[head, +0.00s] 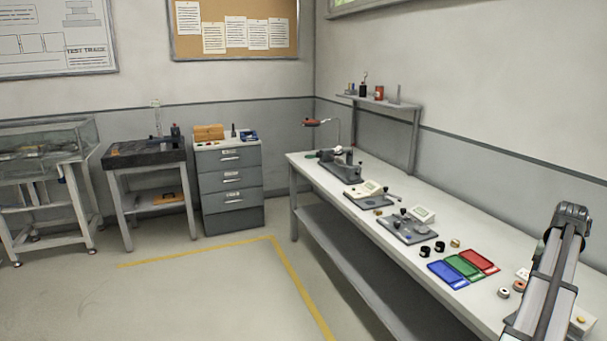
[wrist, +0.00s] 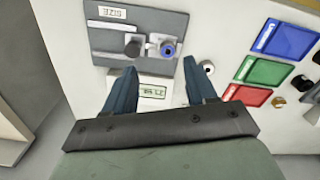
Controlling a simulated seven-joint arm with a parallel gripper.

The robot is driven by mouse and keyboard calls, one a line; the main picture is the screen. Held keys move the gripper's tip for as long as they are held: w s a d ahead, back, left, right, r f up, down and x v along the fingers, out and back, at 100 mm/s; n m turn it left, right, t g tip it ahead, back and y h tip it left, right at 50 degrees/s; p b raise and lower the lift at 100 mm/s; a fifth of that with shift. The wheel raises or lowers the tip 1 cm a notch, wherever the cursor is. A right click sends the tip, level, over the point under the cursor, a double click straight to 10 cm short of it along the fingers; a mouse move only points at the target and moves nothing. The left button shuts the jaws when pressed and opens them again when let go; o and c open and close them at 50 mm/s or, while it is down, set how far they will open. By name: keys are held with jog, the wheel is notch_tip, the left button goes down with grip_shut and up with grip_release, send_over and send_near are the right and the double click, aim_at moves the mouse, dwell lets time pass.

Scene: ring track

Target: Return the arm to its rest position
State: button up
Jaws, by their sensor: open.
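My gripper (wrist: 160,68) shows in the wrist view with its two dark blue fingers spread apart and nothing between the tips. It hangs over the workbench, by the near edge of a grey plate (wrist: 112,42) with a "SIZE" label. A white readout box (wrist: 152,92) shows beyond and between the fingers. In the head view my arm (head: 552,275) rises at the right edge over the bench; the gripper itself cannot be made out there.
The workbench (head: 480,253) carries blue (head: 448,274), green (head: 464,266) and red (head: 480,260) trays, several small rings, and grey gauge stations (head: 407,229). A wall shelf (head: 380,101) stands above its far part. The floor at left is clear near the yellow line (head: 200,253).

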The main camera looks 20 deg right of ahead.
jog(key=w+a+f+n, duration=0.3)
jog(key=w+a+f, duration=0.5)
jog(key=w+a, duration=0.4)
jog(key=w+a+f+n, duration=0.2)
jog(key=w+a+f, duration=0.75)
jog(key=a, duration=0.45)
jog(key=w+a+f+n, duration=0.15)
jog(key=a+f, duration=0.35)
jog(key=a, duration=0.7)
jog(key=w+a+f+n, duration=0.1)
jog(key=a+f+n, duration=0.25)
jog(key=a, duration=0.75)
jog(key=w+a+f+n, duration=0.15)
jog(key=a+f, duration=0.35)
jog(key=a, duration=0.7)
jog(key=s+a+f+n, duration=0.3)
jog(key=s+a+f, duration=0.1)
jog(key=a, duration=0.5)
jog(key=s+f+g, duration=0.3)
jog(key=s+f, duration=0.7)
jog(key=s, duration=0.5)
jog(key=s+f+g, duration=0.3)
jog(key=s+f, duration=0.6)
jog(key=s, duration=0.6)
jog(key=shift+d+f+g, duration=0.15)
jog(key=shift+f+g, duration=0.25)
